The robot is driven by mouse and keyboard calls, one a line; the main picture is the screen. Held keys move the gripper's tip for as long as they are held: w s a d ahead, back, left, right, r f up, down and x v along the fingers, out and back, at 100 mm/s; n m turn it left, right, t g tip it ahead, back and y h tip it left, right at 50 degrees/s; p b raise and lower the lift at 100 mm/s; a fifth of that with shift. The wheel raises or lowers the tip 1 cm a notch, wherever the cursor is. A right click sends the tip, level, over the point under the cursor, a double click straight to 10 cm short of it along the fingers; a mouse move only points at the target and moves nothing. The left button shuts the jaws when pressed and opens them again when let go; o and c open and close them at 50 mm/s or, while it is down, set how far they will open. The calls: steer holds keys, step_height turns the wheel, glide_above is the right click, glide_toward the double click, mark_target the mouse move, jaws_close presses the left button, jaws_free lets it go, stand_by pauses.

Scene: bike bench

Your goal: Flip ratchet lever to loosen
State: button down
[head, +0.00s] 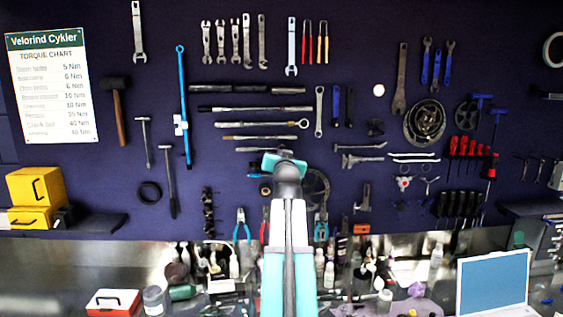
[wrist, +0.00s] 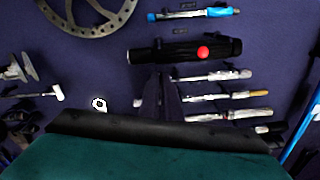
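My gripper (head: 285,160) is at the end of my raised arm, in front of the tool wall in the head view. In the wrist view its dark fingers (wrist: 162,98) blend into the wall, so I cannot tell their opening. A thick black tool with a round red spot (wrist: 185,50) hangs level just beyond them, apart from them as far as I can see. It may be the ratchet, but I cannot make out a lever or its position. In the head view my gripper seems to hide it.
The wrist picture looks upside down against the head view. Several long wrenches (wrist: 225,97) hang beside the black tool. A blue-handled tool (wrist: 195,13) and a brake disc (wrist: 88,12) are close. The bench below holds bottles, a red case (head: 113,303) and a laptop (head: 493,282).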

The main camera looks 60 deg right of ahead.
steer(key=shift+s+d+n+b, duration=0.1)
steer(key=shift+s+n+b, duration=0.05)
steer(key=shift+n+b, duration=1.3)
steer(key=shift+s+d+n+b, duration=0.15)
steer(key=shift+n+b, duration=0.85)
steer(key=shift+b, duration=0.7)
steer(key=shift+s+d+n+b, duration=0.1)
steer(key=shift+s+n+b, duration=0.05)
steer(key=shift+n+b, duration=1.3)
steer(key=c, duration=2.3)
jaws_free()
steer(key=shift+o, duration=0.2)
steer(key=shift+s+a+b, duration=0.1)
steer(key=shift+b, duration=0.2)
steer(key=b+v, duration=0.3)
steer(key=v, duration=1)
steer(key=shift+a, duration=0.3)
